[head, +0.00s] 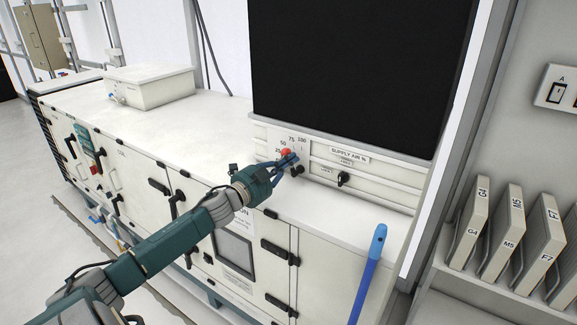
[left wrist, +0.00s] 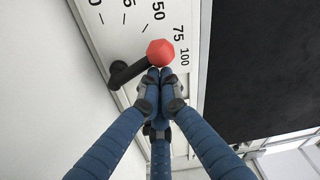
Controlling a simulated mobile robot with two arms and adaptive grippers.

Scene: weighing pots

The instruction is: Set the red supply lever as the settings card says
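The red lever's knob (head: 286,152) is on the scale panel of the white cabinet, and the scale reads 25, 50, 75, 100. In the left wrist view the red knob (left wrist: 160,52) sits on a black arm (left wrist: 124,74) and appears near the 75 and 100 marks; the exact setting is hard to tell at this angle. My left gripper (head: 291,161) is at the lever. Its blue fingers are drawn together, with the tips side by side just under the knob; I cannot tell whether they touch it. My right gripper is not in view. I cannot make out a readable settings card.
A black switch (head: 343,179) sits right of the lever, below the SUPPLY AIR % label (head: 349,155). A blue-handled pole (head: 369,272) stands in front of the cabinet. Labelled filters (head: 509,232) stand on a shelf at right. The cabinet top (head: 215,125) is mostly clear.

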